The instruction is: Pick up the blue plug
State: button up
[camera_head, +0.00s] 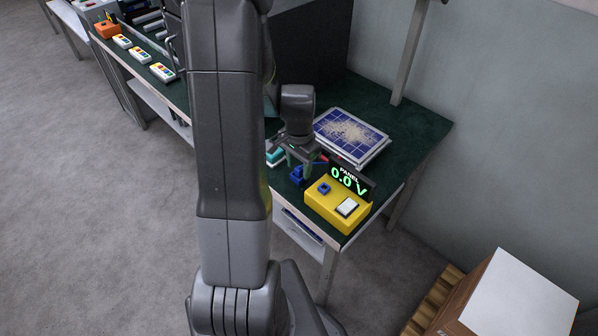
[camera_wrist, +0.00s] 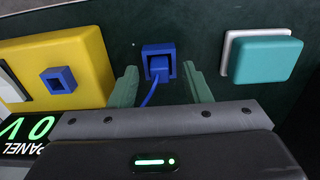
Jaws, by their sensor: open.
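The blue plug (camera_wrist: 159,66) sits in a square blue holder (camera_wrist: 172,48) on the dark green bench top, with a blue cable running from it toward my gripper. My gripper (camera_wrist: 160,69) is open, with one green finger on each side of the plug and a gap on both sides. In the head view my gripper (camera_head: 302,160) points down over the bench, above the blue holder (camera_head: 297,176). The plug itself is too small to make out there.
A yellow box (camera_head: 320,208) with a blue socket (camera_head: 323,187) and a white switch stands beside the holder. Its panel display (camera_head: 349,180) reads 0.0 V. A teal block on a white base (camera_wrist: 265,59) lies on the other side. A solar panel (camera_head: 350,132) lies behind.

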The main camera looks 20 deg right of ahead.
jog(key=shift+c, duration=0.4)
grip_shut()
jog(key=shift+r, duration=0.1)
